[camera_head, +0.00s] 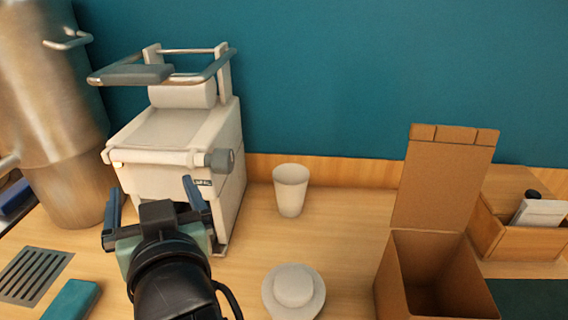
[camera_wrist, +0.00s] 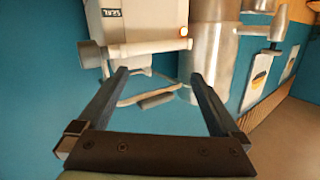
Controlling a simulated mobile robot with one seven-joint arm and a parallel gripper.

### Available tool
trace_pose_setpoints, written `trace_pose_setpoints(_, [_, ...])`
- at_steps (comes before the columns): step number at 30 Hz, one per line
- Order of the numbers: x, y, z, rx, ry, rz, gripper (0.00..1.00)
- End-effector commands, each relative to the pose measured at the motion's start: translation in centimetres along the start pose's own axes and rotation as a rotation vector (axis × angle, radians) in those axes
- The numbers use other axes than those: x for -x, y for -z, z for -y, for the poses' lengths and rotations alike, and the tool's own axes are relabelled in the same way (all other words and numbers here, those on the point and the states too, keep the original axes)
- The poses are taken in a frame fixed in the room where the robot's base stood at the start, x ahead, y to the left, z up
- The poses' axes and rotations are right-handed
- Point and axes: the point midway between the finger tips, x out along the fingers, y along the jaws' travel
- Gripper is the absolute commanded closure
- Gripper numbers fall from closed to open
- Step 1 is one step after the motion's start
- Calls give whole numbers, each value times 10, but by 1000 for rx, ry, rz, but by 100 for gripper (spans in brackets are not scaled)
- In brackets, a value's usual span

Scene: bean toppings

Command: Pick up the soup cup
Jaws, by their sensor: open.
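The soup cup (camera_head: 290,190) appears to be the white cup standing upright on the wooden counter, right of the white machine in the head view. My gripper (camera_head: 153,200) is open and empty, left of the cup and in front of the machine. In the wrist view my gripper (camera_wrist: 157,85) shows its two fingers spread apart with nothing between them. The cup is not visible in the wrist view.
The white machine (camera_head: 175,150) and a large metal pot (camera_head: 55,130) stand at left. A round white lidded item (camera_head: 293,290) sits in front of the cup. An open cardboard box (camera_head: 445,170) and a wooden caddy (camera_head: 515,215) are at right. Counter around the cup is clear.

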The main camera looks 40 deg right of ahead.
Motion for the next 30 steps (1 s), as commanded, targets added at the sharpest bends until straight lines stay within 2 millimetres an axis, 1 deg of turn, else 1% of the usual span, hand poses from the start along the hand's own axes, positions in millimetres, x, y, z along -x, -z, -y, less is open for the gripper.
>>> trace_pose_setpoints(1, [2,16,-8,-8,-28,61,0])
trace_pose_setpoints(5, [7,10,-30,-31,-98,211,0])
trace_pose_setpoints(8, [17,6,-48,-54,-154,325,0])
trace_pose_setpoints(11, [30,3,-64,-79,-211,439,0])
trace_pose_setpoints(14, [48,0,-79,-106,-268,553,0])
trace_pose_setpoints(17, [70,-1,-93,-137,-328,664,0])
trace_pose_setpoints(21, [104,-2,-108,-178,-406,808,0])
trace_pose_setpoints(24, [125,-3,-116,-205,-452,891,0])
trace_pose_setpoints(27, [141,-5,-120,-224,-483,949,0])
trace_pose_setpoints(30, [150,-7,-123,-235,-502,983,0])
